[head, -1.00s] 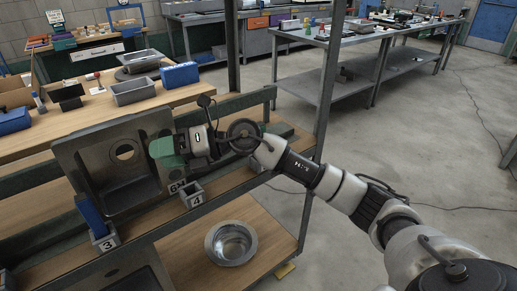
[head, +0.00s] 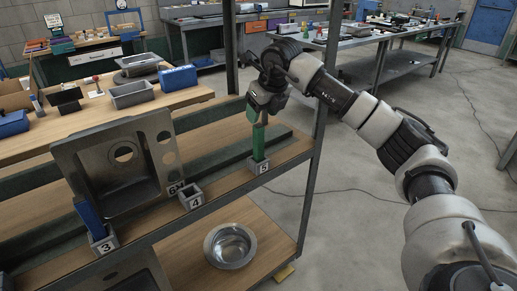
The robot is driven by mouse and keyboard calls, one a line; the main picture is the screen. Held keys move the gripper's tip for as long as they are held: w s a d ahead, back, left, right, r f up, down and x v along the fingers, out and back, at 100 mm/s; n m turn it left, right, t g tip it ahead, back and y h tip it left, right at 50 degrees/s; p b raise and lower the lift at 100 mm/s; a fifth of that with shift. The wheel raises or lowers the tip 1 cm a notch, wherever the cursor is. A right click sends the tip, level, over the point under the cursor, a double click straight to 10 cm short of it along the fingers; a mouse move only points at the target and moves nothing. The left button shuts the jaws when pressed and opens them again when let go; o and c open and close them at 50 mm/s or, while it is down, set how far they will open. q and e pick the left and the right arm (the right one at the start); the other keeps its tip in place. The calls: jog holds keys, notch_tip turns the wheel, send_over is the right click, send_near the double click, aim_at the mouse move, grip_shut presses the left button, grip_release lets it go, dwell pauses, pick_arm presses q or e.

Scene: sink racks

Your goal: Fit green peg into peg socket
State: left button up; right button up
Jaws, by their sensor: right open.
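The green peg (head: 259,144) stands about upright at the grey socket block marked 5 (head: 259,167), on the right part of the rack's wooden shelf. Its lower end is hidden by the block, so its depth cannot be seen. My right gripper (head: 261,117) points down at the peg's top end. Its jaws are open, and the fingers overlap the peg's top in the picture; contact is unclear. Socket block 4 (head: 191,197) looks empty. Socket block 3 (head: 103,240) holds a blue peg (head: 90,219), tilted. My left gripper is out of view.
A steel bowl (head: 230,246) sits on the lower shelf. A rack post (head: 318,130) stands right of the peg.

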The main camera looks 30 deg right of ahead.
aim_at(259, 126)
jog(key=shift+s+x, duration=0.2)
jog(key=shift+x, duration=1.2)
jog(key=shift+s+x, duration=0.2)
jog(key=shift+x, duration=1.15)
jog(key=shift+a+f, duration=0.1)
grip_shut()
